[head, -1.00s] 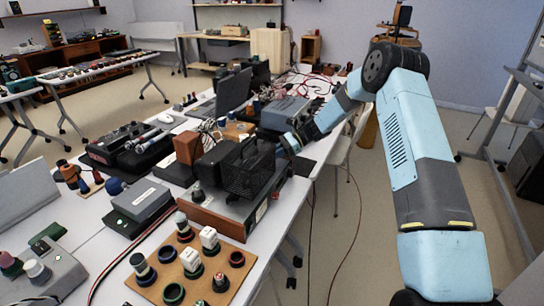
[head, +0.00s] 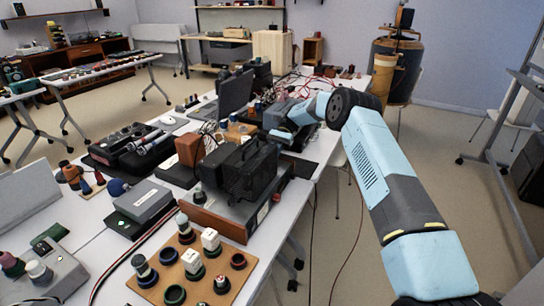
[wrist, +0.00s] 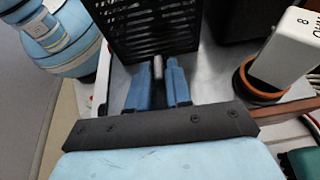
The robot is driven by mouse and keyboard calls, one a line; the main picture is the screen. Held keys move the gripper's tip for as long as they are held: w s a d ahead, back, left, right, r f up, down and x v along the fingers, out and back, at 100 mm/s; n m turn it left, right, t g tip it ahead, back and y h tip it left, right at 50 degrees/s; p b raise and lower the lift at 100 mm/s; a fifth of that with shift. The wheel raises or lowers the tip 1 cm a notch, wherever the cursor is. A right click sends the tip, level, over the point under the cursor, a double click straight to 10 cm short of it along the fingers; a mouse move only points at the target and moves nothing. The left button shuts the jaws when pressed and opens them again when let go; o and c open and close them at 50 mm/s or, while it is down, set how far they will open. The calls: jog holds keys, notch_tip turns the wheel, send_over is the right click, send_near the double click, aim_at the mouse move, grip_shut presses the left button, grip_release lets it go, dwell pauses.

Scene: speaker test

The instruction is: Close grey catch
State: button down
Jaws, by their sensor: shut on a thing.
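The grey catch (wrist: 158,68) shows as a small grey piece at the foot of a black slotted panel (wrist: 150,28) in the wrist view. My gripper (wrist: 158,82) has its two blue fingers close on either side of this piece and is shut on it. Most of the catch is hidden by the fingers and the panel. In the head view, the black mesh-sided case (head: 250,172) stands on a grey and brown base unit (head: 238,212) on the white table. My wrist reaches in behind the case, and my fingertips are hidden there.
A pegboard (head: 210,265) with several capped posts lies in front of the base unit. In the wrist view, a white block marked 8 (wrist: 295,42) stands close to the right. A grey box (head: 143,202) sits to the left. The floor right of the table is mostly free.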

jog(key=shift+a+n+h, duration=0.1)
jog(key=shift+n+h, duration=0.2)
jog(key=shift+h, duration=0.1)
jog(key=c, duration=1.2)
grip_release()
